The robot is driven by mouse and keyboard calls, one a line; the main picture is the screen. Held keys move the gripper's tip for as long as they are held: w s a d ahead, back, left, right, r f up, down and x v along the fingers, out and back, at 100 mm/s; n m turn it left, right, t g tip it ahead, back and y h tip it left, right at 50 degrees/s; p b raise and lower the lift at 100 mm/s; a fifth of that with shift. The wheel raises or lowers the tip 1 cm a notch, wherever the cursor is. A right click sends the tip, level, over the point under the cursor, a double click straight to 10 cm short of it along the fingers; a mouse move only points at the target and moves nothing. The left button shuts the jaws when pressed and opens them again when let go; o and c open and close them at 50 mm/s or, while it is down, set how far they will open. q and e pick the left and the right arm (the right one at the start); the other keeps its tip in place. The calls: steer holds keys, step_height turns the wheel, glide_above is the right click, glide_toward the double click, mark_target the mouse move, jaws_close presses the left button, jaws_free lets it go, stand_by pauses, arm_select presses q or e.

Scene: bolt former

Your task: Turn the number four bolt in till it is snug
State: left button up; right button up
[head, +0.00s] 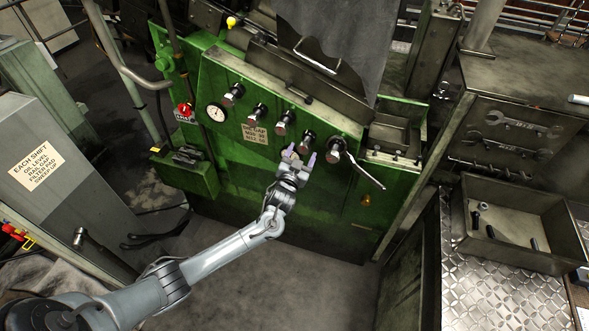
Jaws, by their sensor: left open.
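Several steel bolts stick out in a slanting row from the green machine face. The number four bolt (308,138), counting from the left, is a short cylinder pointing out of the panel. My left gripper (299,157) is open just below and in front of this bolt, with its two pale fingers spread and nothing seen between them. I cannot tell whether the fingers touch the bolt, as the gripper overlaps its lower end. My right gripper is not in view.
A lever (365,171) with a long handle sits just right of the gripper. A metal tray (514,263) with loose parts stands at the right. The floor below the panel is clear.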

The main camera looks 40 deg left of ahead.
arm_select(q)
steer(key=v, duration=0.8)
steer(key=shift+s+b, duration=0.3)
steer(key=shift+b, duration=0.05)
